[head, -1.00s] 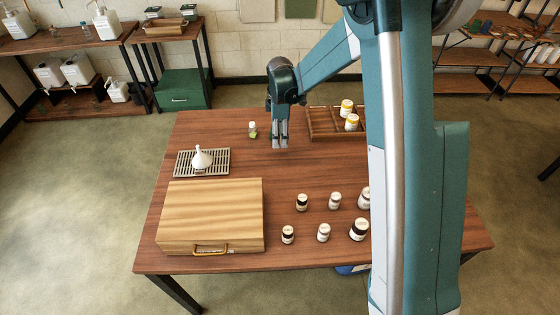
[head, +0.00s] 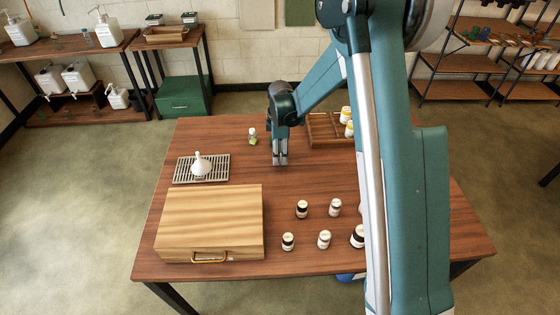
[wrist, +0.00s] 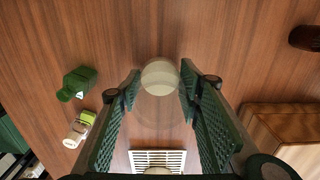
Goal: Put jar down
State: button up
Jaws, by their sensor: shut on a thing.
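My gripper (head: 280,160) is over the far middle part of the table, pointing down. In the wrist view its fingers (wrist: 160,85) are shut on a jar (wrist: 160,77), seen end-on with a round cream top and a faint clear body around it. The jar cannot be made out in the head view, so I cannot tell whether it touches the table. A small jar with a white cap and lime-green label (head: 252,136) stands left of my gripper; it also shows in the wrist view (wrist: 79,128), beside a dark green bottle (wrist: 77,83).
A slatted tray (head: 181,176) with a white funnel (head: 201,164) and a wooden case (head: 210,220) lie on the left. A compartment tray (head: 322,128) is behind, right. Bare table surrounds my gripper.

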jog(key=shift+f, duration=1.9)
jog(key=shift+f+b, duration=0.2)
jog(key=shift+b, duration=0.15)
jog(key=o, duration=1)
jog(key=shift+r, duration=0.1)
jog(key=shift+r, duration=0.1)
notch_tip(320, 180, up, 12)
jog(key=shift+r+p, duration=0.1)
jog(key=shift+p, duration=0.65)
